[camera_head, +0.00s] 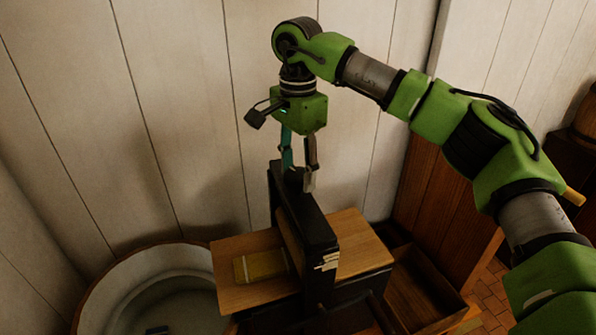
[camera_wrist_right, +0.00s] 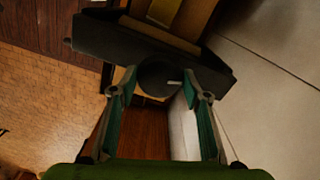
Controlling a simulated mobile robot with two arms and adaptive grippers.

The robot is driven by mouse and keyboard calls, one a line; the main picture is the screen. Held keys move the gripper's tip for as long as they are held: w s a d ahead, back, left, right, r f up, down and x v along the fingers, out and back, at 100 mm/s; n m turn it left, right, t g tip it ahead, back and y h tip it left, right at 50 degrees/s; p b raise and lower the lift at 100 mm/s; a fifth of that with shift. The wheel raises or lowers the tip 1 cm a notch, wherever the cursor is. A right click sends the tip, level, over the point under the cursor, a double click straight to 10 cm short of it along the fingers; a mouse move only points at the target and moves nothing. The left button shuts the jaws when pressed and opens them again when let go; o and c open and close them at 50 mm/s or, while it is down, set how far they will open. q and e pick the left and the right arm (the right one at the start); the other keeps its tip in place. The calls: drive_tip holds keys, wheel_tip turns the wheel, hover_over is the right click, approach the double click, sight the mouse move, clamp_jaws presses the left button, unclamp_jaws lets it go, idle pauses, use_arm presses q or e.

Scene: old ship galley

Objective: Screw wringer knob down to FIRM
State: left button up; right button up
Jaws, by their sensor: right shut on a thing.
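The wringer (camera_head: 305,225) has a dark upright frame with wooden boards on both sides, seen in the head view. Its dark round knob (camera_wrist_right: 158,75) sits on top of the frame and shows between the fingers in the right wrist view. A small pale mark shows on the knob. My right gripper (camera_head: 299,183) points straight down from above the frame and is shut on the knob, one finger on each side. In the head view the fingers mostly hide the knob. Pale marks (camera_head: 328,262) show on the frame's near end, too small to read. My left gripper is not in view.
A round pale tub (camera_head: 120,285) stands at the lower left. A yellow block (camera_head: 260,266) lies on the left wooden board. An open wooden box (camera_head: 425,290) is at the right of the wringer. A white plank wall (camera_head: 170,110) is close behind.

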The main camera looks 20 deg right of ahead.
drive_tip(key=m, duration=0.5)
drive_tip(key=shift+m+b, duration=0.3)
drive_tip(key=shift+b, duration=0.1)
drive_tip(key=m+b, duration=0.1)
drive_tip(key=m, duration=0.4)
drive_tip(key=shift+m, duration=0.3)
drive_tip(key=m, duration=0.5)
drive_tip(key=shift+b, duration=0.4)
drive_tip(key=m+b, duration=0.1)
drive_tip(key=m, duration=0.4)
drive_tip(key=o, duration=1.1)
